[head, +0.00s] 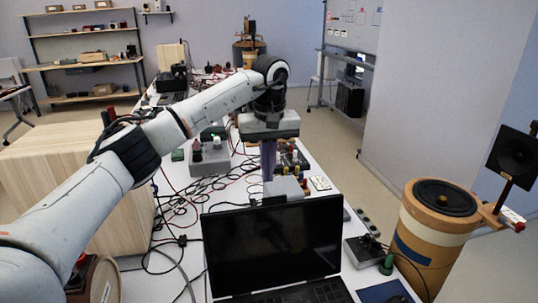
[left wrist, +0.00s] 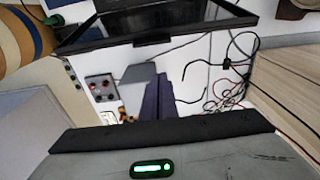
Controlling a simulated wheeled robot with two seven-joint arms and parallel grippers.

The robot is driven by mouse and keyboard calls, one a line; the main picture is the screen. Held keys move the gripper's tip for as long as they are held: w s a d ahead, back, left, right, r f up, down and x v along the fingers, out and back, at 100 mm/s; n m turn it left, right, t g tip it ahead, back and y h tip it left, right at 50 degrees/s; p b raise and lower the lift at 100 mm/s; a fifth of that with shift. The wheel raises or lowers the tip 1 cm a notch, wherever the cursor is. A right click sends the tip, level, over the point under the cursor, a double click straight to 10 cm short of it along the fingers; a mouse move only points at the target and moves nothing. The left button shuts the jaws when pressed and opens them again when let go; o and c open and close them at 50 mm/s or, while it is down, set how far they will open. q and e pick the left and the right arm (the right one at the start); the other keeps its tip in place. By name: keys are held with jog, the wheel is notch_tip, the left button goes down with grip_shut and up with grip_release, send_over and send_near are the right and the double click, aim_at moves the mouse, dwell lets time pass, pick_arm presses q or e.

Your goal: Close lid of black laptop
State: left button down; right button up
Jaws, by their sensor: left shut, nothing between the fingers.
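The black laptop (head: 272,245) stands open on the white table in the head view, its dark screen upright and facing me. Part of its keyboard (head: 310,294) shows at the bottom edge. In the left wrist view the laptop (left wrist: 155,27) lies across the top. My left gripper (head: 268,175) points down behind the screen's top edge, apart from it as far as I can see. Its purple fingers are shut and empty; they also show in the left wrist view (left wrist: 156,98). My right gripper is not in view.
Cables (head: 190,195) tangle on the table left of the laptop. A grey box with knobs (head: 210,158) and small parts stand behind it. A wooden drum-like speaker (head: 435,235) stands at the right. A wooden crate (head: 75,170) is at the left.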

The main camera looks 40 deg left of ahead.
pick_arm(q)
jog(key=shift+s+d+f+p, duration=0.3)
jog(key=shift+s+d+f, duration=0.2)
jog(key=shift+s+d, duration=0.15)
jog(key=shift+s+d+f+p, duration=0.3)
jog(key=shift+s+d+f, duration=0.2)
jog(key=shift+d, duration=0.25)
